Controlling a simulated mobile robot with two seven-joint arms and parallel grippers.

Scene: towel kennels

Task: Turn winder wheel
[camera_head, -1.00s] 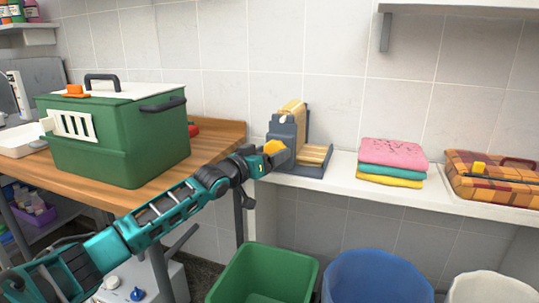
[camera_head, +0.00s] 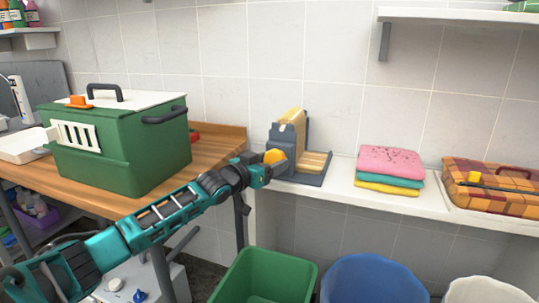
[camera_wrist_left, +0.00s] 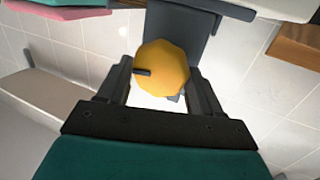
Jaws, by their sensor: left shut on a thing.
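The winder (camera_head: 290,135) is a grey-blue stand with a tan wooden roll and slatted base, on the white shelf. Its wheel (camera_head: 274,156) is a yellow-orange faceted knob on the side facing me. My left gripper (camera_head: 272,165) is at the wheel, its jaws shut on it. In the left wrist view the wheel (camera_wrist_left: 165,70) sits between the two fingers (camera_wrist_left: 160,85), with a small dark peg on its face. The winder's grey body (camera_wrist_left: 185,35) shows behind it. My right gripper is in neither view.
A green pet carrier (camera_head: 120,145) stands on the wooden table (camera_head: 215,150) at left. Folded towels (camera_head: 390,167) and a plaid basket (camera_head: 495,190) are on the white shelf (camera_head: 340,185) to the right. Green (camera_head: 262,275), blue (camera_head: 372,278) and white bins stand below.

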